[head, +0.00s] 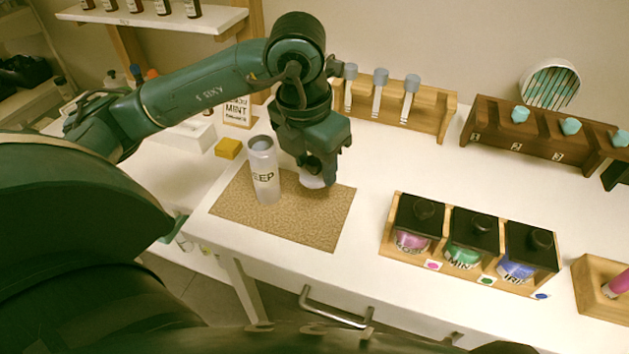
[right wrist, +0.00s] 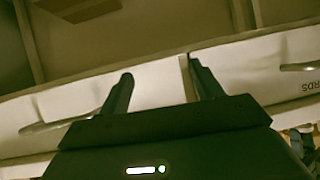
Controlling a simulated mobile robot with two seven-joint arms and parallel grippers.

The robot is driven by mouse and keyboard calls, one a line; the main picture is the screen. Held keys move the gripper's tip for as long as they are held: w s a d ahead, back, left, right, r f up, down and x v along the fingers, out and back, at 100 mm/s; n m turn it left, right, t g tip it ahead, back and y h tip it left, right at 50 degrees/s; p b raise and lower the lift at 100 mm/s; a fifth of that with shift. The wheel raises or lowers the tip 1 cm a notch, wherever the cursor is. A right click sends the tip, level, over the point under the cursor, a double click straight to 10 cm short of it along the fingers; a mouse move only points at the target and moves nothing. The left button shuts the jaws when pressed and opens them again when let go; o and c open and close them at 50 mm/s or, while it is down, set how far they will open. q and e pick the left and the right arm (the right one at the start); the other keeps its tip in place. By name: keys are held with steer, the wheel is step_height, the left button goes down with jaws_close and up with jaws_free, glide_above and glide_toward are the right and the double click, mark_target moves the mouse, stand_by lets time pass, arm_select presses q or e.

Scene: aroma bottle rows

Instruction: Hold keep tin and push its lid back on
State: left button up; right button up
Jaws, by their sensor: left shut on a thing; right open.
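My left gripper (head: 318,178) is just right of the tin, pointing down, shut on a pale round lid (head: 313,183). The lid is apart from the tin, low over the mat; whether it touches the mat I cannot tell. My right gripper (right wrist: 160,72) is open and empty in the right wrist view, facing the white drawer fronts.
A wooden rack with pink, green and blue jars (head: 464,252) stands right of the mat. Stoppered tubes (head: 380,92) and a dark numbered rack (head: 540,137) stand behind. The mat's front is clear.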

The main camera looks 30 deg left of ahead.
arm_select(q)
steer(key=shift+r, duration=0.85)
arm_select(e)
steer(key=shift+c, duration=0.2)
